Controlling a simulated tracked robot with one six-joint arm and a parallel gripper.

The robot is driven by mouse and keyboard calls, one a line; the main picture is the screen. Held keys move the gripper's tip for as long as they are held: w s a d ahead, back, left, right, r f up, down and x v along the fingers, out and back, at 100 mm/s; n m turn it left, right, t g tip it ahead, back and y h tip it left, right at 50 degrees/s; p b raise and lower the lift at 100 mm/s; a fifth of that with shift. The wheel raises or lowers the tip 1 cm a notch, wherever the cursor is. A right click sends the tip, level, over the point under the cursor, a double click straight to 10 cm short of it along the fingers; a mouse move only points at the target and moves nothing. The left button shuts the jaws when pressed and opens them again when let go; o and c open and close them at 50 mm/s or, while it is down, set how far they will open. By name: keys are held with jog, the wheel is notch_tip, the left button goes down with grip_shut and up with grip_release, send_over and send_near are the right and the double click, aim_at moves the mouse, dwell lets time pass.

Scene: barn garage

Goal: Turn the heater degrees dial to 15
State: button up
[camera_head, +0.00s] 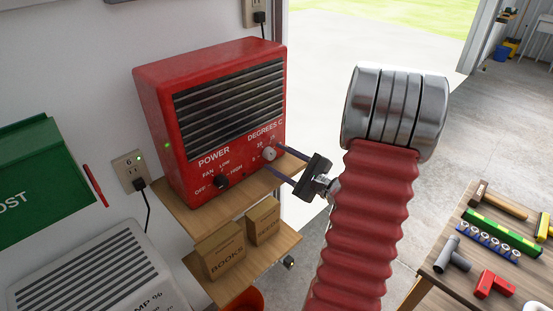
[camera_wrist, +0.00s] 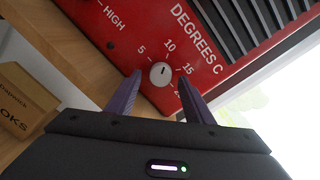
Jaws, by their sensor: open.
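The red heater (camera_head: 180,120) stands on a wooden shelf, its front facing me. Its DEGREES C dial (camera_head: 269,154) is a small pale round knob at the lower right of the front, with marks 5, 10 and 15 around it. In the wrist view the dial (camera_wrist: 161,74) carries a short dark mark that seems to point roughly toward 10; its exact setting is hard to tell. My gripper (camera_head: 273,158) is open, its two purple fingers reaching to either side of the dial. In the wrist view the fingertips (camera_wrist: 160,80) flank the knob with small gaps visible.
The black POWER knob (camera_head: 221,181) is left of the dial. Cardboard boxes (camera_head: 220,250) sit on the lower wooden shelf. A green box (camera_head: 38,185) and a wall outlet (camera_head: 131,171) are at the left. A table with tools (camera_head: 485,245) is at the right.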

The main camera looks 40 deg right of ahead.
jog(key=shift+w, duration=0.55)
jog(key=shift+c, duration=0.5)
jog(key=shift+a, duration=0.1)
jog(key=c, duration=0.9)
